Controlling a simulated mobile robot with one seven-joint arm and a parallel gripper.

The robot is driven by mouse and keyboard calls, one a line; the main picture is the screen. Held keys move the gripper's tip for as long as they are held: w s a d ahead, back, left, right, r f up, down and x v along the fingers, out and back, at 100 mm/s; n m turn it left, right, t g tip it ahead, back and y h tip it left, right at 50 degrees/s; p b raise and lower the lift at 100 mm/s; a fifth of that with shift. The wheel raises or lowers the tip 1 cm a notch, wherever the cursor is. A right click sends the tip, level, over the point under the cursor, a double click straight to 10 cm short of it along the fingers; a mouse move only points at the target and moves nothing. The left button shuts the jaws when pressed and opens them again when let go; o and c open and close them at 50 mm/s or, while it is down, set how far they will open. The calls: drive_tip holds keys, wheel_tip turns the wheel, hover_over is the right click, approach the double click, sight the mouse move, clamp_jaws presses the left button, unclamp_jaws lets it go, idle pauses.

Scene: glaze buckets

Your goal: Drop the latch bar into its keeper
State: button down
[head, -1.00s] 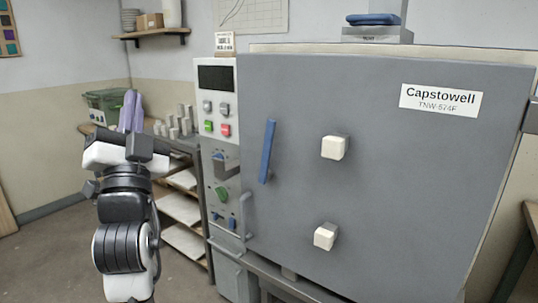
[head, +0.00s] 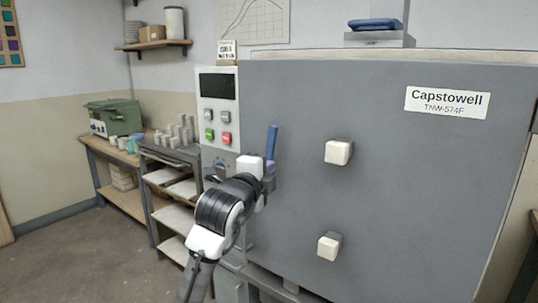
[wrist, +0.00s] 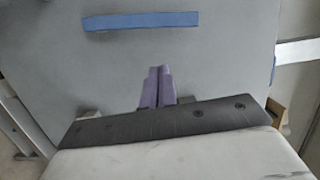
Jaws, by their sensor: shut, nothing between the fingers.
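The blue latch bar (head: 272,143) stands nearly upright, slightly tilted, on the left part of the grey kiln door. Its lower part is hidden behind my gripper in the head view. My gripper (head: 268,180) is at the door's left edge, by the lower part of the bar. In the wrist view the bar (wrist: 140,21) lies across the top, and my gripper's purple fingers (wrist: 160,72) are together, empty, with a visible gap between them and the bar. I cannot make out the keeper for certain; my arm covers part of the door edge and panel there.
The kiln door (head: 420,190) carries two white knobs (head: 338,152) (head: 329,246). A control panel (head: 218,110) with buttons stands left of the door. Shelves (head: 172,216) and a bench with a green box (head: 115,117) are farther left. Floor at lower left is clear.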

sight(269, 151)
drive_tip(key=w+p, duration=0.1)
drive_tip(key=w, duration=0.2)
drive_tip(key=w+p, duration=0.2)
drive_tip(key=w, duration=0.2)
drive_tip(key=w+d+p, duration=0.1)
drive_tip(key=w, duration=0.3)
drive_tip(key=shift+w+a, duration=0.2)
drive_tip(key=shift+a, duration=0.15)
drive_tip(key=shift+w+a+n+p, duration=0.2)
drive_tip(key=shift+n+p, duration=0.1)
drive_tip(key=shift+p, duration=0.1)
idle(0.3)
drive_tip(key=w+a+n+p, duration=0.1)
drive_tip(key=a+n, duration=0.1)
drive_tip(key=w+a+n+g, duration=0.1)
drive_tip(key=w+a+n, duration=0.1)
drive_tip(key=w+a+f+n+g+p, duration=0.1)
drive_tip(key=a+n, duration=0.1)
drive_tip(key=n, duration=0.1)
drive_tip(key=shift+w+a+p, duration=0.15)
drive_tip(key=shift+w+p, duration=0.1)
drive_tip(key=shift+p, duration=0.05)
drive_tip(key=w+a+f+n+g+h, duration=0.2)
drive_tip(key=w+a+f+n, duration=0.1)
drive_tip(key=f+n, duration=0.4)
drive_tip(key=shift+w+a+f+n, duration=0.2)
drive_tip(key=shift+a+n, duration=0.2)
drive_tip(key=shift+a, duration=0.45)
